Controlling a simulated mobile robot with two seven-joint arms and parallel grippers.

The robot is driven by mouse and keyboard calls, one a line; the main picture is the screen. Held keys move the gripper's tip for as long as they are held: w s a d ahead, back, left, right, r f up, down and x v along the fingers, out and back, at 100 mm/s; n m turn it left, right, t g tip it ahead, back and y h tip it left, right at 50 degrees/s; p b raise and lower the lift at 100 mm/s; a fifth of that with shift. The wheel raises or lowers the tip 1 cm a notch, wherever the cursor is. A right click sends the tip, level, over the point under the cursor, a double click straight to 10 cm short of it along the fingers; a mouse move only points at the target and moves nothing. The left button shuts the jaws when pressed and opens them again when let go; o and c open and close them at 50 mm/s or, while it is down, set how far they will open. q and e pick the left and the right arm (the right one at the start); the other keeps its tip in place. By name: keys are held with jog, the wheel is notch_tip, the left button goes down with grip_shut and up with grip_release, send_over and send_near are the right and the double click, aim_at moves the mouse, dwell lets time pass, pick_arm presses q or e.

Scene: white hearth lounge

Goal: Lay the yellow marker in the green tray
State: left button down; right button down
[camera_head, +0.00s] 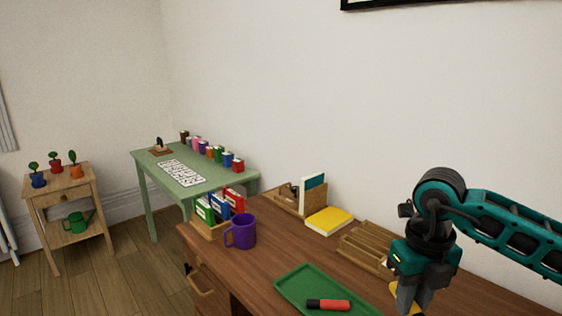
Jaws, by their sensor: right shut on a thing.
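The green tray (292,286) lies on the brown desk, at the bottom middle of the head view. A red marker with a black end (328,305) lies in it. My right gripper (408,298) comes in from the right and points down, to the right of the tray. It is shut on a yellow thing, apparently the yellow marker (419,300), which is mostly hidden by the gripper and close to the frame's lower edge. My left gripper is not in view.
A purple mug (242,232) stands left on the desk (285,246), beside several binders (222,205). A yellow book (330,221) and a slotted wooden holder (366,247) are behind the tray. A green table (146,164) stands further back. Bare desk lies between mug and tray.

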jog(key=n, duration=0.5)
jog(key=shift+s+a+n, duration=0.25)
jog(key=shift+n, duration=0.05)
jog(key=n, duration=0.3)
jog(key=shift+s+a+f, duration=0.1)
jog(key=shift+s, duration=0.1)
jog(key=n, duration=0.8)
jog(key=s+a+n+p, duration=0.1)
jog(key=n, duration=0.8)
jog(key=s+n, duration=0.1)
jog(key=n, duration=0.7)
jog(key=shift+s+a+f, duration=0.25)
jog(key=shift+a+f, duration=0.05)
jog(key=shift+a, duration=0.1)
jog(key=shift+a, duration=0.1)
